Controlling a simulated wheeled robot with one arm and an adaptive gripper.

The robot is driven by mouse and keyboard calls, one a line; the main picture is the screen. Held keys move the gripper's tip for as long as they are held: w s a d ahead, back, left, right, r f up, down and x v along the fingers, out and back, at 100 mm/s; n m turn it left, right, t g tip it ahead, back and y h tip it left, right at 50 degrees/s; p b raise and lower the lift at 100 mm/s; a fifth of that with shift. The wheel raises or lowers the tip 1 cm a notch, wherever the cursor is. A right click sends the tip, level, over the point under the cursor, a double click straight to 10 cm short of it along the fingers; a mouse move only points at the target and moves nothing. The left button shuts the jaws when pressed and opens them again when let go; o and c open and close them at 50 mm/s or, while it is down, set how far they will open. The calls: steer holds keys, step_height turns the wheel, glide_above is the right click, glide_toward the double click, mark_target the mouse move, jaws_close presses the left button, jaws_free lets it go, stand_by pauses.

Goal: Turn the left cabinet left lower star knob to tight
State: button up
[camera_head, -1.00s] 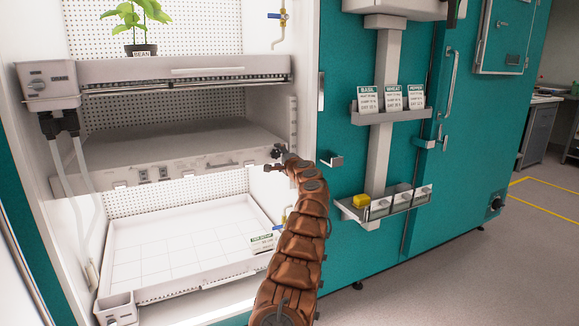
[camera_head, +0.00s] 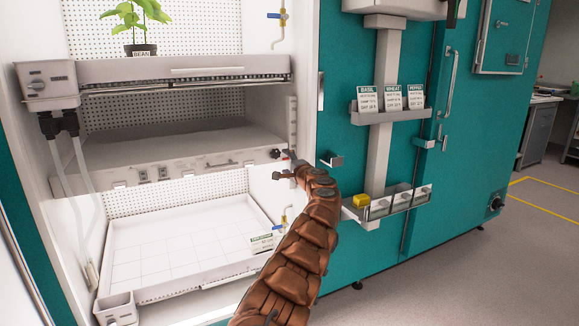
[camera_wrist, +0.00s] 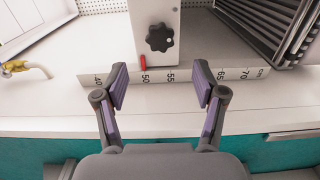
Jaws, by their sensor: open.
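A dark star knob (camera_wrist: 159,38) sits on a white bracket (camera_wrist: 140,22) in the wrist view. It also shows in the head view (camera_head: 275,154) at the right end of the middle shelf (camera_head: 160,150) in the left cabinet. My gripper (camera_wrist: 160,80) is open and empty. Its two fingers are spread on either side of the knob's line, short of the knob and not touching it. In the head view my gripper (camera_head: 284,165) is just right of and below the knob. I cannot tell how tight the knob is.
A red pointer (camera_wrist: 142,62) stands near the 50 mark on a number scale (camera_wrist: 232,74) below the knob. A yellow-handled valve (camera_wrist: 14,68) is at left in the wrist view. A white tray (camera_head: 123,236) lies below the shelf. A door rack (camera_head: 388,206) stands at right.

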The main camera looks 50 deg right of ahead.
steer(key=v, duration=0.2)
steer(key=shift+s+a, duration=0.2)
stand_by(0.5)
stand_by(0.4)
steer(key=shift+a, duration=0.1)
